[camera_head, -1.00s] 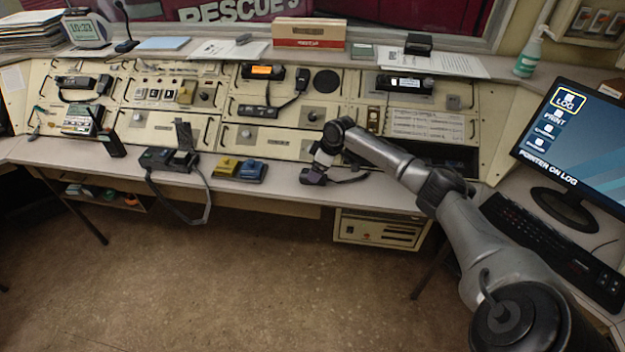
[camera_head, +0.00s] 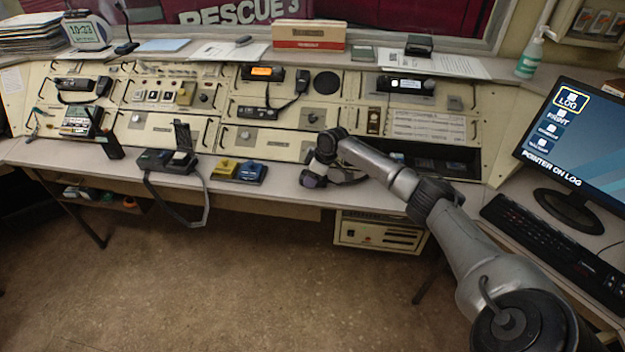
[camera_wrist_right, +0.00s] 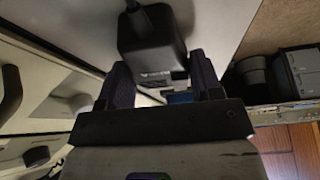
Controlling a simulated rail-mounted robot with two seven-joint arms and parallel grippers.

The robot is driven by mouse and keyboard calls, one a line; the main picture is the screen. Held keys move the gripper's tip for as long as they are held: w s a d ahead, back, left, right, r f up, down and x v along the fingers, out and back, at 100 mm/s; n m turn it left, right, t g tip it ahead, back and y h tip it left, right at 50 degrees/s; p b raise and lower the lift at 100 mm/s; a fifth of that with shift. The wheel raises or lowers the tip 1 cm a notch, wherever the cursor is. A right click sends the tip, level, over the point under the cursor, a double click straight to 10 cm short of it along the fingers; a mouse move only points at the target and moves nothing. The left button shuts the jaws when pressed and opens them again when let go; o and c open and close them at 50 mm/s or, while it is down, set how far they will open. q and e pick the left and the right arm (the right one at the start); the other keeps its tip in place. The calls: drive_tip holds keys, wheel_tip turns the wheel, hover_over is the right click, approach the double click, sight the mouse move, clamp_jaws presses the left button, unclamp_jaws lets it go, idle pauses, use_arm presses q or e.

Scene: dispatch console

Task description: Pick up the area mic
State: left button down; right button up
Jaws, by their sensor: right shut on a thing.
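The area mic (camera_wrist_right: 152,42) is a dark, boxy base with a thin stalk rising from it in the right wrist view. My right gripper (camera_wrist_right: 160,82) has one finger on each side of the base and is shut on it. In the head view my right gripper (camera_head: 313,180) is low at the front of the desk, right of the middle. A thin dark stalk of the mic (camera_head: 348,180) shows just right of it, and the base is mostly hidden there. I cannot tell whether the base touches the desk. My left gripper is not in view.
A yellow device (camera_head: 224,168) and a blue device (camera_head: 252,172) stand close to the left on the desk (camera_head: 282,190). A radio with a strap (camera_head: 160,160) lies farther left. The console panels rise behind. A monitor (camera_head: 575,140) and keyboard (camera_head: 550,250) are at the right.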

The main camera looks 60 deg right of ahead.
drive_tip(key=c, duration=0.4)
drive_tip(key=shift+r, duration=0.1)
